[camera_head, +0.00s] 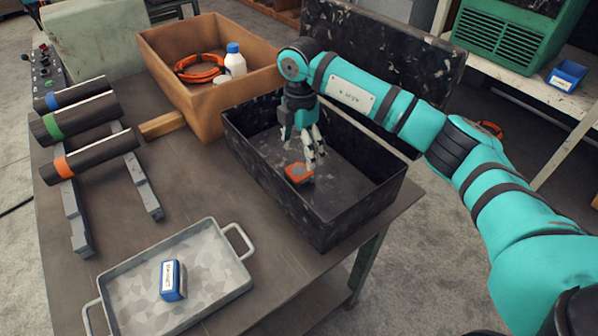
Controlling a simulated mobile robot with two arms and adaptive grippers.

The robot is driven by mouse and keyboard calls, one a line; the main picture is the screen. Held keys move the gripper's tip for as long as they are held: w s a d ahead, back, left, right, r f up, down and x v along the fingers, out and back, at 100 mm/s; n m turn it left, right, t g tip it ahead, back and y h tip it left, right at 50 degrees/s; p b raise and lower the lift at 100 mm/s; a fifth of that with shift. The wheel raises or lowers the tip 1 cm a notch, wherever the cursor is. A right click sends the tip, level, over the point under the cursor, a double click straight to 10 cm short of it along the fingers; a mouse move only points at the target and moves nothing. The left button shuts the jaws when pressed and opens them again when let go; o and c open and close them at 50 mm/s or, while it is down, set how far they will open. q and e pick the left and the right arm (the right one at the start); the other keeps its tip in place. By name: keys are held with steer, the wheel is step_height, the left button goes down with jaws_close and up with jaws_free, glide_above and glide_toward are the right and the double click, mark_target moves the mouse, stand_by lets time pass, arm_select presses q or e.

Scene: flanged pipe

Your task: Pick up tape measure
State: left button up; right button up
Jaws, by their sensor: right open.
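An orange and dark block (299,174), which looks like the tape measure, lies on the floor of the black bin (335,227). My right gripper (312,160) reaches down into the bin from above. Its fingers are apart and empty, just above and slightly right of the orange block. I cannot tell whether a fingertip touches it. My left gripper is not in view.
A metal tray (207,248) with a blue and white box (173,280) stands in front. A brown bin (193,95) holds an orange coil (201,68) and a white bottle (235,61). Several banded pipes (82,119) rest on a rack at left.

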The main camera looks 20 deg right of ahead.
mark_target(301, 170)
step_height(301, 170, down, 3)
steer(key=shift+f, duration=0.1)
steer(key=shift+f+p, duration=0.6)
step_height(301, 170, down, 4)
steer(key=shift+d+f+p, duration=0.1)
steer(key=shift+p, duration=0.45)
steer(key=c, duration=1.5)
